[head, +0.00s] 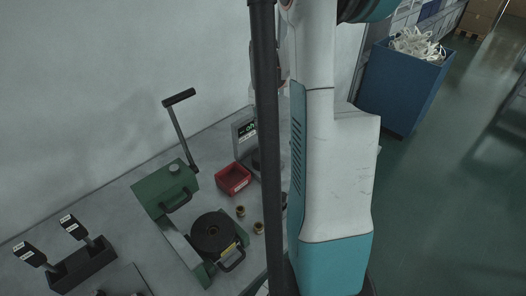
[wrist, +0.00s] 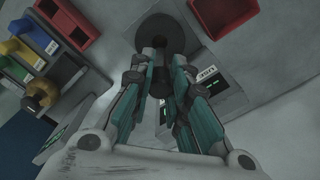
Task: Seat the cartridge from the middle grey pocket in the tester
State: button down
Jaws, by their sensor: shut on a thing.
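In the wrist view, my gripper (wrist: 161,74) points at the bench with its two fingers closed around a dark cylindrical piece, the cartridge (wrist: 159,84). A black round disc (wrist: 166,32) lies just beyond the fingertips; I cannot tell whether the cartridge touches it. The tester (wrist: 207,74), a grey unit with a small lit display, shows behind the right finger. In the head view the tester (head: 244,132) stands at the wall, partly behind my dark column. My arm hides the gripper and cartridge there. The middle grey pocket cannot be made out.
A red bin (head: 233,179) sits beside the tester. Two brass cups (head: 240,211) stand near a green press (head: 165,188) with a raised lever. A black rack (head: 82,264) holds two black-headed tools. A blue crate (head: 404,88) stands on the floor.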

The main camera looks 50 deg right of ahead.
aim_at(264, 144)
notch_tip(264, 144, down, 10)
jog(key=b, duration=0.2)
jog(key=shift+r+b, duration=0.15)
jog(key=shift+b, duration=0.2)
jog(key=c, duration=1.5)
grip_release()
jog(key=shift+c, duration=0.2)
notch_tip(264, 144, up, 12)
jog(key=p, duration=0.4)
